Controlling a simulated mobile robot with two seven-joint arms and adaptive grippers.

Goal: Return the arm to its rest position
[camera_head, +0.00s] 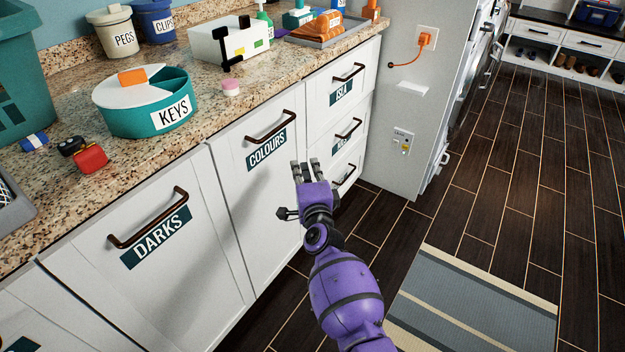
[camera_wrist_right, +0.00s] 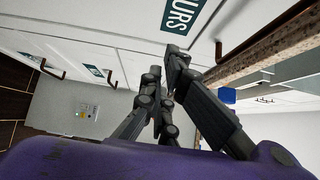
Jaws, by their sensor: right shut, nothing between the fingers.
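My right arm is purple and comes up from the bottom of the head view. I cannot tell whether the gripper touches the cabinet. My left gripper is out of view.
The granite counter (camera_head: 150,185) holds a teal KEYS container (camera_head: 135,122), a white box (camera_head: 228,42) and a red item (camera_head: 90,157). The DARKS handle (camera_head: 150,225) sticks out from its front. A grey striped rug (camera_head: 480,300) lies on the dark floor, open at the right.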

